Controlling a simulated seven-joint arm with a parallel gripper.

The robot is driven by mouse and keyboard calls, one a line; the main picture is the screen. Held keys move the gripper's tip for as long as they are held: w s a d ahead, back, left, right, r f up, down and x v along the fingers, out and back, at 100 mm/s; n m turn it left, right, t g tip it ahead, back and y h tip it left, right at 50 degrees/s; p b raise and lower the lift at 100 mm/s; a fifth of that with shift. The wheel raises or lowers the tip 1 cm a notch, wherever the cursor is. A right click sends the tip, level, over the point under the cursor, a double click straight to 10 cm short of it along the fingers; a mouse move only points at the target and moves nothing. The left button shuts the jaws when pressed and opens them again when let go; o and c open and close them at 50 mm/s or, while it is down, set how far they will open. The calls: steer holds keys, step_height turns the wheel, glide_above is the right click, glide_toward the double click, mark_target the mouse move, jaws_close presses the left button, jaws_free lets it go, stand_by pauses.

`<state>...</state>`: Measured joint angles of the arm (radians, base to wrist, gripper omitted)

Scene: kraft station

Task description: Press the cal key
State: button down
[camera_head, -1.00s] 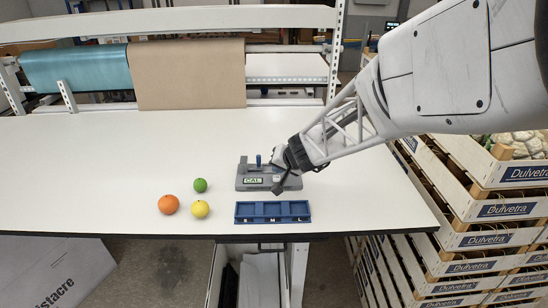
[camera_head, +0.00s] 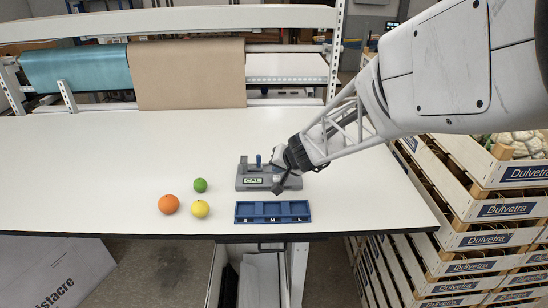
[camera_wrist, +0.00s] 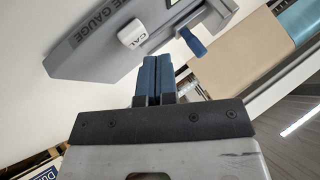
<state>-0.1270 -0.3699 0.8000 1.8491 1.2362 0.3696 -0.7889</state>
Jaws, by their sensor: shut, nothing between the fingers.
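The grey gauge (camera_head: 243,184) stands on the white table, with a green-lit CAL display (camera_head: 254,181) on its front and a blue peg (camera_head: 259,161) on top. In the wrist view the gauge (camera_wrist: 95,58) fills the upper part. Its white cal key (camera_wrist: 132,33) stands out near the fingertips, and the blue peg (camera_wrist: 190,41) is to the right. My gripper (camera_head: 277,191) is at the gauge's right front. In the wrist view its blue fingers (camera_wrist: 153,58) are together and empty, just below the cal key in the picture. I cannot tell whether they touch it.
A blue tray (camera_head: 273,220) marked S, M, L lies in front of the gauge. An orange fruit (camera_head: 168,204), a yellow one (camera_head: 200,209) and a green one (camera_head: 200,185) lie to the left. Stacked crates (camera_head: 500,210) stand right of the table.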

mark_target(279, 177)
steer(key=shift+f, duration=0.85)
stand_by(1.5)
steer(key=shift+r, duration=0.85)
steer(key=shift+r, duration=0.1)
steer(key=shift+r, duration=2.45)
